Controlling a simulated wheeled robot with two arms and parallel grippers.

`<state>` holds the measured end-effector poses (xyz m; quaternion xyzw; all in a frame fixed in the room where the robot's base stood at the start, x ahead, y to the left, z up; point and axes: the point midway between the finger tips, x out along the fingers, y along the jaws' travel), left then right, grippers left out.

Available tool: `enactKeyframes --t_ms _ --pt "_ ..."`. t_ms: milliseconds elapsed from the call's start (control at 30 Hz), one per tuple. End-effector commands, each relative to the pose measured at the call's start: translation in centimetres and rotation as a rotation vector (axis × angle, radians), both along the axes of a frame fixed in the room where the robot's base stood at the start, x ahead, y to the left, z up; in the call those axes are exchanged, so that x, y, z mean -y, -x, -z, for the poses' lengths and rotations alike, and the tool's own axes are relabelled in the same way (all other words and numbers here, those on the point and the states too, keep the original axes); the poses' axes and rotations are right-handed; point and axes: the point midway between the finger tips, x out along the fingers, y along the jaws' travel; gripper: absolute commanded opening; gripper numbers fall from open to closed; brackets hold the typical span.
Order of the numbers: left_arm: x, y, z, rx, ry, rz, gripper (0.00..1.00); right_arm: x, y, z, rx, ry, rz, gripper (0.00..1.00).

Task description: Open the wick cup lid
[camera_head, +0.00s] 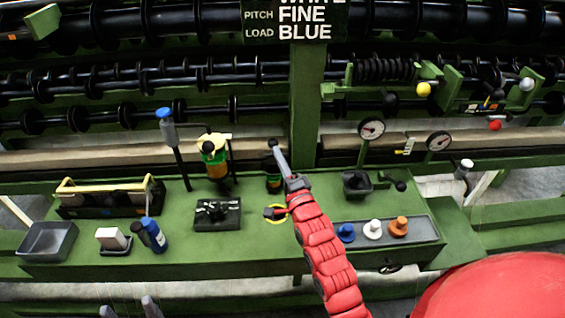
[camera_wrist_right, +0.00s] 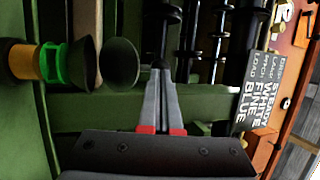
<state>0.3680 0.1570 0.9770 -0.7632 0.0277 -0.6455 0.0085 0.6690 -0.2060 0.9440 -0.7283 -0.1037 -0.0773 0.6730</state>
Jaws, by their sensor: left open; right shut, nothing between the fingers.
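The small wick cup (camera_head: 273,184) stands on the green bench, partly hidden by my right arm. In the wrist view I take it to be the cup with an orange body (camera_wrist_right: 22,62), a green cage and a dark flared top. A dark round disc (camera_wrist_right: 122,66) shows just above that top; I cannot tell whether it is the lid or how far it is tilted. My right gripper (camera_head: 275,150) is shut and empty, its tips (camera_wrist_right: 155,72) above and beside the cup; contact is unclear. My left gripper (camera_head: 128,306) is open and empty at the lower edge.
A larger green-and-orange cup (camera_head: 216,168) and a blue-topped post (camera_head: 166,130) stand left. A black fixture (camera_head: 218,214), blue bottle (camera_head: 153,235) and grey bin (camera_head: 47,241) lie nearer. A tray (camera_head: 428,232) holds coloured knobs at right. Spool rails run behind.

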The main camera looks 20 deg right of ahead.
Motion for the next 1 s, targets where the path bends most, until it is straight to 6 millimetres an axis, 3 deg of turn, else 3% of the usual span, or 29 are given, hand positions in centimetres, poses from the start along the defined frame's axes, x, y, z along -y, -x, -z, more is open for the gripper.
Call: enactKeyframes --t_ms 367,567,767,1000 --pt "0.0 0.0 -0.1 0.0 0.0 0.0 0.66 0.0 -0.1 -0.1 -0.006 -0.001 0.0 0.0" --pt "0.0 0.0 -1.1 0.0 0.0 0.0 0.66 0.2 -0.5 -0.9 -0.055 -0.017 0.001 0.0" --pt "0.0 0.0 -3.4 0.0 0.0 0.0 0.66 0.5 -1.6 -2.6 -0.172 -0.054 0.001 0.0" --pt "0.0 0.0 -7.5 0.0 0.0 0.0 0.66 1.1 -3.6 -4.3 -0.368 -0.112 -0.001 0.0"
